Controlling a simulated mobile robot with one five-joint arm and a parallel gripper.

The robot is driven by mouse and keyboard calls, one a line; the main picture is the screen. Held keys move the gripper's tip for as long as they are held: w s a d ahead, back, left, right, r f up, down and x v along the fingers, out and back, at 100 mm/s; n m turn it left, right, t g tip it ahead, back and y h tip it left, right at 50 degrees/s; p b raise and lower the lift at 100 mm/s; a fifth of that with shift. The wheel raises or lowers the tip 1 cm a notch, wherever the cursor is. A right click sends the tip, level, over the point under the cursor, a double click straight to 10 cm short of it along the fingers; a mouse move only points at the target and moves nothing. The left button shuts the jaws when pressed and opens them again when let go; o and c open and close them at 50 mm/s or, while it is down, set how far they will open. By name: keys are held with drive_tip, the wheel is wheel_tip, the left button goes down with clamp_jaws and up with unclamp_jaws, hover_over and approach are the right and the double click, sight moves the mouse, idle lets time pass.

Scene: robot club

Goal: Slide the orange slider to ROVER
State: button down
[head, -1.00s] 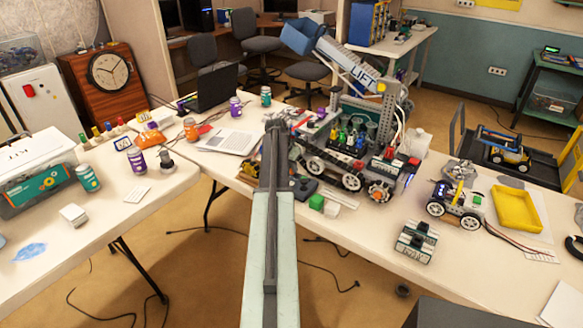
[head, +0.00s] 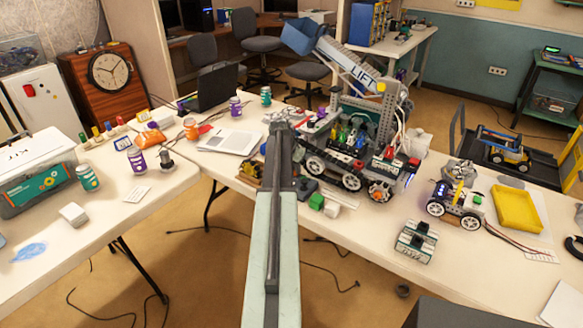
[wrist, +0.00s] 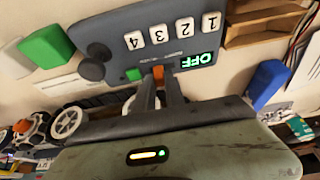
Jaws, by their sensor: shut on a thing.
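The dark control panel (wrist: 110,40) lies on the table in the wrist view, with tiles numbered 1 to 4 upside down. A lit green display (wrist: 195,59) reads OFF. The orange slider (wrist: 158,73) sits on the panel's near edge, between a small green piece (wrist: 134,74) and the display. My gripper (wrist: 164,84) is shut on the orange slider. The ROVER label cannot be made out. In the head view the panel (head: 306,187) shows partly beside my arm, which hides the gripper and slider.
A green block (wrist: 46,47) lies on the table beside the panel; it also shows in the head view (head: 316,201). A wheeled robot (head: 345,160) stands close behind. A wooden tray (wrist: 262,22) and a blue object (wrist: 267,86) lie on the panel's other side.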

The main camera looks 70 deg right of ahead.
drive_tip(key=shift+s+a, duration=0.15)
drive_tip(key=shift+s, duration=0.3)
drive_tip(key=c, duration=1.4)
unclamp_jaws()
drive_tip(key=shift+s, duration=0.1)
drive_tip(key=shift+a+r+p, duration=0.15)
drive_tip(key=shift+r+p, duration=0.4)
drive_tip(key=p+v, duration=0.6)
drive_tip(key=shift+a+r, duration=0.2)
drive_tip(key=shift+r, duration=0.1)
